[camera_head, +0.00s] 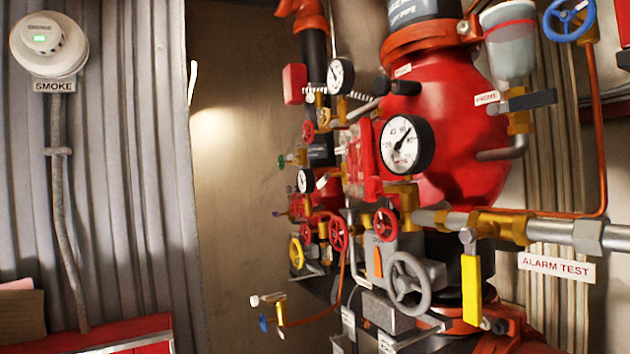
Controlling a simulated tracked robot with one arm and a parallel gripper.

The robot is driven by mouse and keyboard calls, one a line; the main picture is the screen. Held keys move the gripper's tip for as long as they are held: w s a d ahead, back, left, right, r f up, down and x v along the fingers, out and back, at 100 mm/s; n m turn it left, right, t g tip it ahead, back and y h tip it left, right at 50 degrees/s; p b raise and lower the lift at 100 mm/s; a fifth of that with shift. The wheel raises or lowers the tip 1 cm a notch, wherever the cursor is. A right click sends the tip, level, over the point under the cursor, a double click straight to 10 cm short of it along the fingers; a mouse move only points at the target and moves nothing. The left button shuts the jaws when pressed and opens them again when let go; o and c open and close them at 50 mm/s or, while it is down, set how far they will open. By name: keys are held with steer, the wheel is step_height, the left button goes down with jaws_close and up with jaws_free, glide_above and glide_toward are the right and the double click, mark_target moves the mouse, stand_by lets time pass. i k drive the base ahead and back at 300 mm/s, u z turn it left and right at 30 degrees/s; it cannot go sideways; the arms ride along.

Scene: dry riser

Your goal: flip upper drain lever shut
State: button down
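No lever carries a label I can read as upper drain. A black lever (530,100) sticks out level to the right from a brass valve (519,122) below a clear cup at upper right; a small tag (486,99) beside it is too small to read. A yellow lever (471,278) hangs straight down from a brass valve beside the "ALARM TEST" sign (556,266). A black handle (398,87) shows in front of the red valve body (462,135). My gripper is not in view.
Gauges (406,144), several small red handwheels (386,224) and a grey handwheel (409,279) crowd the riser. A copper pipe (594,130) runs down the right. A blue handwheel (570,18) is at top right. A smoke detector (48,44) hangs on the left wall. The centre-left wall is clear.

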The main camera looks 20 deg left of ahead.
mark_target(321, 183)
steer(key=k, duration=0.4)
steer(key=u, duration=0.6)
steer(key=i, duration=1.95)
steer(key=z, duration=0.25)
